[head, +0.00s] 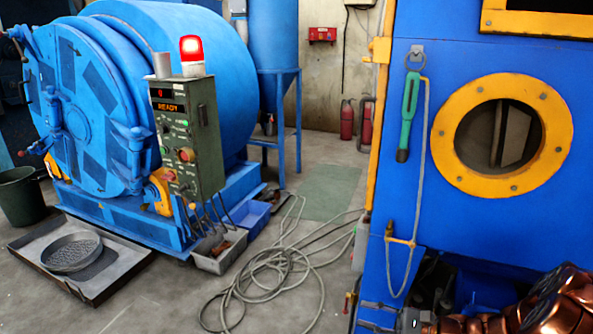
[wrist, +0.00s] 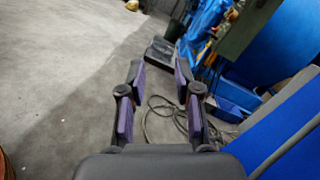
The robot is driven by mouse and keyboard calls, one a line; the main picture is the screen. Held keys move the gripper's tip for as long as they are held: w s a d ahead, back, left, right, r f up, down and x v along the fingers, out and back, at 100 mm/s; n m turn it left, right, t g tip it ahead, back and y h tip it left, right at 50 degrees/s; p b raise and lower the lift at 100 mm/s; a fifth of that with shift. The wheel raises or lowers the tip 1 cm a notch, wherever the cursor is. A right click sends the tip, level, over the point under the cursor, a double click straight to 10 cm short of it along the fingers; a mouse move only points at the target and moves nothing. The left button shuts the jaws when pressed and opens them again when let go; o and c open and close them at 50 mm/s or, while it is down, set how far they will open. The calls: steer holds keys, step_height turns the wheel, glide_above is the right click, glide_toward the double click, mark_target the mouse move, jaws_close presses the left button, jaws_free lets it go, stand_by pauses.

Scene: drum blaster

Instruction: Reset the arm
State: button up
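My gripper (wrist: 159,85) shows in the wrist view with its two dark, purple-padded fingers spread apart. Nothing is between them, and bare concrete floor lies beyond. In the head view, my copper-coloured arm (head: 560,305) reaches in from the lower right corner, low in front of the blue cabinet (head: 405,200). My gripper also shows in the head view (head: 368,316), at the bottom edge beside the cabinet's lower opening. It appears clear of the floor; whether it touches the cabinet cannot be told.
A blue drum machine (head: 75,110) stands at left with a green control box (head: 187,130) reading READY and a lit red beacon (head: 192,52). A grey hose (head: 265,275) lies coiled mid-floor. A tray (head: 110,285) holds a round sieve. Floor at the bottom left is clear.

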steer(key=s+a+r+n+g+h+p, duration=0.45)
steer(key=s+r+n+p, duration=0.2)
steer(key=s+r, duration=0.45)
steer(key=s+a+r+n+g+h+p, duration=0.3)
steer(key=s+a+r+n+g+p, duration=0.4)
steer(key=r, duration=0.5)
steer(key=s+d+r+n+t+h+p, duration=0.1)
steer(key=s+d+r+t+h+p, duration=0.1)
steer(key=s+d+r+h+p, duration=0.3)
steer(key=s+d+r+n+t+h+p, duration=0.1)
steer(key=s+d+r+h+p, duration=0.4)
steer(key=r, duration=0.7)
steer(key=s+d+t+p, duration=0.1)
steer(key=s+d+p, duration=0.1)
steer(key=s+p, duration=0.1)
steer(key=shift+d+h+p, duration=0.2)
steer(key=shift+h+p, duration=0.15)
steer(key=shift+p, duration=0.5)
steer(key=shift+d+t, duration=0.15)
steer(key=shift+t, duration=0.1)
